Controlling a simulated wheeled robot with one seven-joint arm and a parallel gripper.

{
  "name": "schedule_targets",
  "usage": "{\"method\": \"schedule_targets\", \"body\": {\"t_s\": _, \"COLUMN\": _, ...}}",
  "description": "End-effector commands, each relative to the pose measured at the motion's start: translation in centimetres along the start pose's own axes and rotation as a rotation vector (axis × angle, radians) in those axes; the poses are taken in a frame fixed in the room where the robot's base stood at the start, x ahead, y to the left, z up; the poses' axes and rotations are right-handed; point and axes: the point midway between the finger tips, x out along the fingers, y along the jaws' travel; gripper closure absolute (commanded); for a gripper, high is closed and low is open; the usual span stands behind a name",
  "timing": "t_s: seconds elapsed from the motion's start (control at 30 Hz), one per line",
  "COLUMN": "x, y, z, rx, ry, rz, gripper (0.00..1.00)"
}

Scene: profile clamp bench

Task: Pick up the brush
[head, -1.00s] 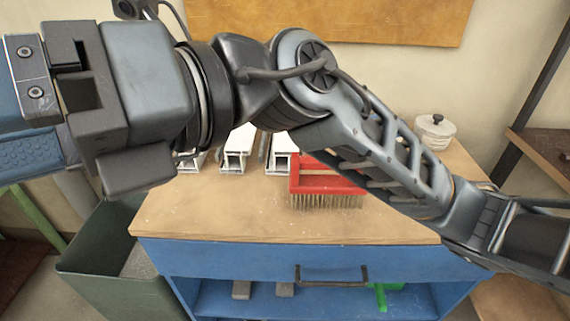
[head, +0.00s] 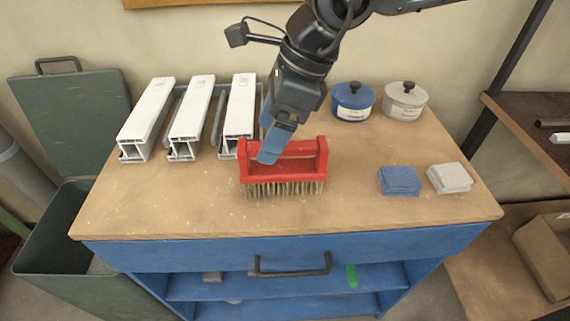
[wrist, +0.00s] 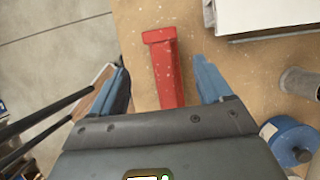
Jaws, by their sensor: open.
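The brush (head: 300,171) has a red frame and a row of pale bristles, and it stands bristles down on the bench top. In the wrist view its red handle (wrist: 166,72) lies between the two blue fingers, with free space on each side. My gripper (head: 268,152) is open and points down at the brush's left half in the head view. In the wrist view my gripper (wrist: 162,80) straddles the handle without visible contact. A blue finger hides part of the handle in the head view.
Three white profiles (head: 192,118) lie behind and left of the brush. A blue pot (head: 352,103) and a grey pot (head: 404,103) stand at the back right. A blue pad (head: 399,181) and a pale pad (head: 450,178) lie right. The bench's front strip is clear.

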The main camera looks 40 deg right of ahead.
Motion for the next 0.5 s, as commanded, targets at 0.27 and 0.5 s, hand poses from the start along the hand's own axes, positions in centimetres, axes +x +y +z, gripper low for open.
{"method": "schedule_targets", "body": {"t_s": 0.27, "x": 2.5, "y": -0.1, "z": -0.1, "rx": -0.001, "ry": 0.004, "rz": -0.002, "gripper": 0.21}}
{"method": "schedule_targets", "body": {"t_s": 0.5, "x": 5.4, "y": -0.4, "z": 0.1, "rx": 0.001, "ry": 0.003, "rz": 0.0, "gripper": 0.21}}
